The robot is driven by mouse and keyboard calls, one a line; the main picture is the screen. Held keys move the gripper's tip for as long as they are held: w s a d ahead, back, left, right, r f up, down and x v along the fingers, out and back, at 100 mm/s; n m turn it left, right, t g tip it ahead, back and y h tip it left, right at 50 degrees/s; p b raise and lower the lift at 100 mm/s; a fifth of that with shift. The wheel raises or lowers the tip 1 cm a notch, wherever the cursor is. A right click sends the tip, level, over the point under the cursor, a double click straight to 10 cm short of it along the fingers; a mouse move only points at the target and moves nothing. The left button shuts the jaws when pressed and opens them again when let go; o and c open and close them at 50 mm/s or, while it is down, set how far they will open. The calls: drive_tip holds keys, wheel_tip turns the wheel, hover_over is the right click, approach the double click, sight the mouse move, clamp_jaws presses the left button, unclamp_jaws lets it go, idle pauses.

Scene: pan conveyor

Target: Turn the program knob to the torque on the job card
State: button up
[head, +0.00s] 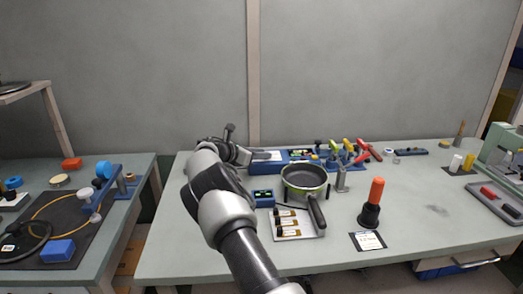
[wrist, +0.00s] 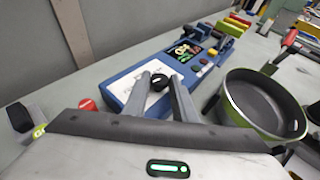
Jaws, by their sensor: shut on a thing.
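My gripper (head: 244,156) reaches over the left end of a long blue console (head: 299,165) at the back of the bench. In the wrist view, my gripper (wrist: 160,82) has its two grey fingers on either side of a small black knob (wrist: 159,80) and is shut on it. The knob stands on a white panel (wrist: 127,94) on the blue console; its markings are too small to read. A white card with a dark border (head: 368,241) lies at the bench front; its text is unreadable, and I cannot tell whether it is the job card.
A green-rimmed pan (head: 304,176) stands right of my gripper, close to the console. A small blue display box (head: 263,197), a tray with labelled pieces (head: 308,232) and an orange-handled tool (head: 375,192) stand nearer the front. The bench's right middle is clear.

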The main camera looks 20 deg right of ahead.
drive_tip(key=shift+r, duration=0.1)
drive_tip(key=o, duration=1)
drive_tip(key=shift+a, duration=0.1)
drive_tip(key=p+v, duration=0.2)
drive_tip(key=v, duration=1.5)
drive_tip(key=shift+s+a, duration=0.1)
